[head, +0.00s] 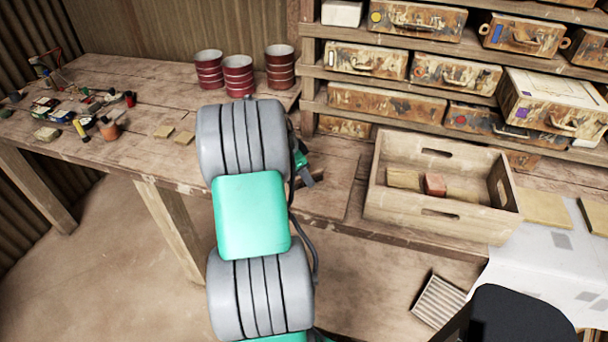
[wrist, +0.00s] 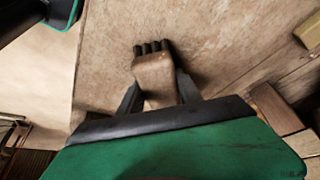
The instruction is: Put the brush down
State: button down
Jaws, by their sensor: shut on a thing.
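The brush (wrist: 153,76) has a tan wooden body and a row of dark tufts at its far end in the wrist view. My gripper (wrist: 158,92) is shut on it, with one dark finger on each side. The brush is over the worn wooden workbench (wrist: 215,45); I cannot tell whether it touches the wood. In the head view my arm hides the brush, and only part of my gripper (head: 306,179) shows beside the arm, over the bench (head: 335,185).
A wooden crate (head: 385,212) with a few blocks stands to the right. Three red cups (head: 238,75) stand at the back. Small tools and jars (head: 108,129) clutter the left end. Shelves with worn boxes (head: 388,103) rise behind. Bare wood shows between the cups and the crate.

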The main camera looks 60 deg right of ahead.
jog(key=c, duration=1.1)
grip_release()
jog(key=shift+a+f, duration=0.2)
jog(key=shift+f, duration=0.35)
jog(key=shift+o, duration=1.4)
jog(key=shift+s+a+f, duration=0.15)
jog(key=shift+f, duration=0.1)
jog(key=v, duration=0.9)
jog(key=d+v, duration=0.1)
jog(key=v, duration=0.3)
jog(key=shift+r, duration=0.45)
jog(key=w+a+r+n+t, duration=0.2)
jog(key=w+a+n, duration=0.6)
jog(key=a, duration=0.4)
jog(key=w+a+n+t+y, duration=0.1)
jog(key=w+a+n+t, duration=0.25)
jog(key=a+n, duration=1.05)
jog(key=s+a+f+n+y, duration=0.1)
jog(key=s+a, duration=0.1)
jog(key=a, duration=0.7)
jog(key=s+a+f+n+y, duration=0.1)
jog(key=s+a+f+n, duration=0.1)
jog(key=a, duration=0.7)
jog(key=shift+s+a+y, duration=0.2)
jog(key=shift+a+y, duration=0.2)
jog(key=shift+o, duration=0.4)
jog(key=shift+f+t, duration=0.1)
jog(key=shift+t, duration=0.15)
